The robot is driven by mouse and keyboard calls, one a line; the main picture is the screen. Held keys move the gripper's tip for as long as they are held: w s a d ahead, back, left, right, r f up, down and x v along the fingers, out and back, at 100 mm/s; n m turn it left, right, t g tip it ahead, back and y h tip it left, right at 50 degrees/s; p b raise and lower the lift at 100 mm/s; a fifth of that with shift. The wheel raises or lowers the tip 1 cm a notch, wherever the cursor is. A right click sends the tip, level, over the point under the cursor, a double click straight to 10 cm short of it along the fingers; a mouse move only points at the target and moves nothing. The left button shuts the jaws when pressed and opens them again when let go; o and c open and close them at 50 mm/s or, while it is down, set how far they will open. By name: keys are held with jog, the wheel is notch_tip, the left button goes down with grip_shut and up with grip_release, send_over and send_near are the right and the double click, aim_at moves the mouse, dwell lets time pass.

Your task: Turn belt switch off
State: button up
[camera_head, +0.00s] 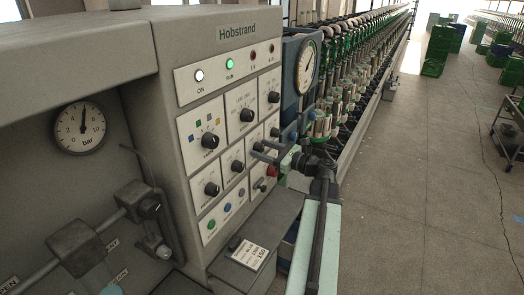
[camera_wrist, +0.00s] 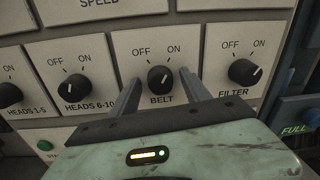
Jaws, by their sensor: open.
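The belt switch (camera_wrist: 161,79) is a round black knob on a light panel labelled BELT, with OFF at upper left and ON at upper right. Its pale mark points up and right, toward ON. My gripper (camera_wrist: 160,76) is open, with one grey finger on each side of the knob in the wrist view. I cannot tell whether either finger touches it. In the head view my gripper (camera_head: 254,151) reaches leftward to the control panel (camera_head: 225,147), and its fingers partly cover the belt switch area.
The heads 6-10 knob (camera_wrist: 75,87) is left of the belt switch and the filter knob (camera_wrist: 243,71) is right. The ON lamp (camera_head: 199,75) glows white and the RUN lamp (camera_head: 229,65) green. A red button (camera_head: 272,171) sits below the fingers.

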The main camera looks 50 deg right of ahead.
jog(key=c, duration=1.2)
jog(key=shift+a, duration=0.3)
jog(key=shift+d, duration=0.25)
jog(key=shift+n, duration=0.3)
jog(key=n, duration=0.5)
jog(key=shift+f+b, duration=0.1)
jog(key=shift+b, duration=0.25)
jog(key=n, duration=0.6)
jog(key=shift+f+n, duration=0.1)
jog(key=shift+n, duration=0.2)
